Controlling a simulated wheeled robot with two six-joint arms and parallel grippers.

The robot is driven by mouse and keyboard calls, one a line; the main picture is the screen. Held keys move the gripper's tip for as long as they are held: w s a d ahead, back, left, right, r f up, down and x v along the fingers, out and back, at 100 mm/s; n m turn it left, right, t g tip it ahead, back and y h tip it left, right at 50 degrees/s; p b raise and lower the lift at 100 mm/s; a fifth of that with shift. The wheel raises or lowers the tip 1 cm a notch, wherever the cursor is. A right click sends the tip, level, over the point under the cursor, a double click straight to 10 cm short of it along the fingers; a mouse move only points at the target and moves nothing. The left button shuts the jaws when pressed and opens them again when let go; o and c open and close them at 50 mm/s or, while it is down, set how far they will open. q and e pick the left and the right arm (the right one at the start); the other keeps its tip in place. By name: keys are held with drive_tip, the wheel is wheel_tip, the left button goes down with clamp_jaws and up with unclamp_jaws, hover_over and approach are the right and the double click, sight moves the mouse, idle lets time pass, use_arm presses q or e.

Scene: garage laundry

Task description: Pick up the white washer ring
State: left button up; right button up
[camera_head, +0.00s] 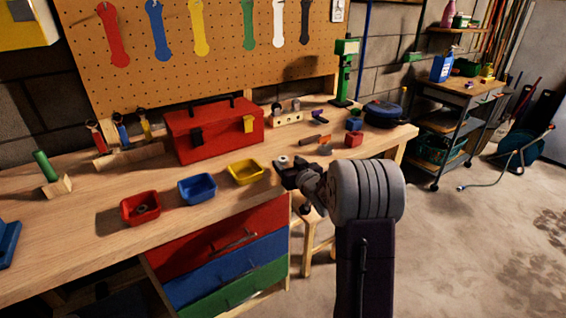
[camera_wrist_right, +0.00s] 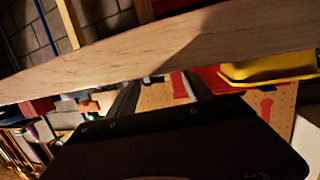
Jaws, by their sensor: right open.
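The white washer ring (camera_head: 283,160) lies near the front edge of the workbench (camera_head: 100,245), right of the yellow bin, in the head view. My right gripper (camera_head: 284,170) is open at the bench edge, just in front of the ring and very close to it. I cannot tell whether they touch. In the right wrist view its dark fingers (camera_wrist_right: 165,92) point toward the bench, and I cannot make out the ring there. My left gripper is not in view.
Red (camera_head: 140,207), blue (camera_head: 197,188) and yellow (camera_head: 246,172) bins line the bench front. A red toolbox (camera_head: 214,132) stands behind them. Small blocks, including a red one (camera_head: 354,139), lie to the right. Coloured drawers (camera_head: 230,260) and a stool (camera_head: 318,245) are below.

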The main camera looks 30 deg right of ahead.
drive_tip(key=shift+x, duration=1.2)
clamp_jaws()
wheel_tip(320, 180, up, 5)
drive_tip(key=shift+f+p, duration=0.1)
drive_tip(key=shift+p, duration=0.95)
drive_tip(key=s+d+r+p, duration=0.1)
drive_tip(key=s+d+r, duration=0.1)
drive_tip(key=s, duration=0.3)
drive_tip(key=s+d+r+p, duration=0.2)
drive_tip(key=s+r, duration=0.2)
drive_tip(key=s, duration=0.1)
drive_tip(key=shift+s+d+p, duration=0.3)
drive_tip(key=shift+s+d, duration=0.1)
drive_tip(key=shift+r, duration=0.1)
